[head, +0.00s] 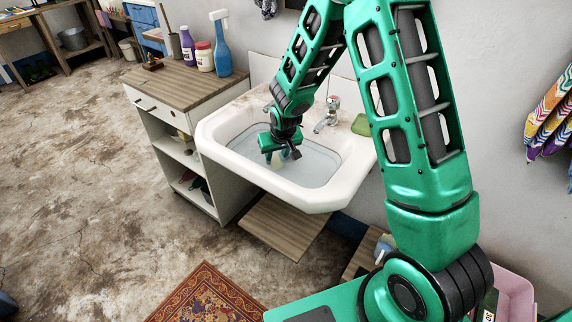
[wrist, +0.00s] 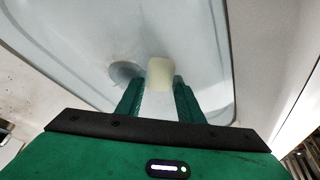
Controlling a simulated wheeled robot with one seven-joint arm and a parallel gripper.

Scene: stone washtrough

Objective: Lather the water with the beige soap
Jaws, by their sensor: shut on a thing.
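The beige soap (wrist: 160,73) is a pale block between my fingertips in the wrist view. My gripper (wrist: 155,90) is shut on it, and its far end sticks out past the fingers. In the head view my gripper (head: 281,156) points down inside the white washtrough (head: 322,194), at the water (head: 312,167). The soap cannot be made out there. The water looks clear and pale blue. I cannot tell how deep the soap sits in it.
A chrome tap (head: 326,122) stands at the trough's back, with a green soap (head: 361,124) on the rim to its right. A wooden-topped cabinet (head: 183,78) on the left holds a blue spray bottle (head: 221,45) and other containers. A round drain (wrist: 125,72) shows beside the beige soap.

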